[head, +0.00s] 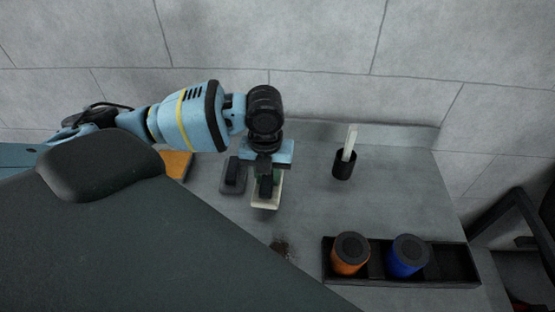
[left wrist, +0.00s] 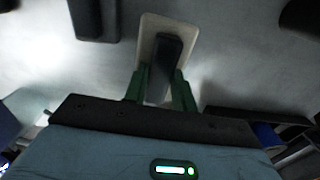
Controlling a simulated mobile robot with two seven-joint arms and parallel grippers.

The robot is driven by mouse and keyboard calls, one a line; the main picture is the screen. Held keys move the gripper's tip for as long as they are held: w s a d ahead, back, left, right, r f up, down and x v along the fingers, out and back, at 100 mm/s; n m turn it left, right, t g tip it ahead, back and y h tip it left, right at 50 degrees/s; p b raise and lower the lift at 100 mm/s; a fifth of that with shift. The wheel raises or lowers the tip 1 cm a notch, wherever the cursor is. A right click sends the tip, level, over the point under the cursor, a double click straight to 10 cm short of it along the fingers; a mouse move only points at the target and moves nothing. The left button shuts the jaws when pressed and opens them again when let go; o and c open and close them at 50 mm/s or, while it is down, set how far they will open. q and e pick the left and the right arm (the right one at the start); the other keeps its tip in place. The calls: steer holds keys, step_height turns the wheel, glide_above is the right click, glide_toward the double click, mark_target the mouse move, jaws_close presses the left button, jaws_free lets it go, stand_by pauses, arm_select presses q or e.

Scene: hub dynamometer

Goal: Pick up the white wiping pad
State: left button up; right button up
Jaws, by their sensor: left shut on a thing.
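The white wiping pad (head: 263,206) is a pale block with a black handle on top, below my left gripper (head: 266,184) in the head view. In the left wrist view the pad (left wrist: 150,28) is at top centre, and the green fingers of my left gripper (left wrist: 161,82) are shut on its dark handle (left wrist: 168,55). I cannot tell whether the pad touches the bench. The wrist hides part of it in the head view. My right gripper is not in view.
A dark pad with a handle (head: 233,178) lies just left of the white one. A black cup with a pale stick (head: 344,165) stands to the right. A black tray (head: 460,265) holds an orange (head: 350,258) and a blue (head: 407,260) cylinder. A dark smudge (head: 282,247) marks the bench (head: 310,215).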

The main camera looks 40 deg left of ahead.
arm_select(q)
steer(key=s+d, duration=0.1)
steer(key=s, duration=0.8)
steer(key=shift+r, duration=0.45)
steer(key=shift+s, duration=0.1)
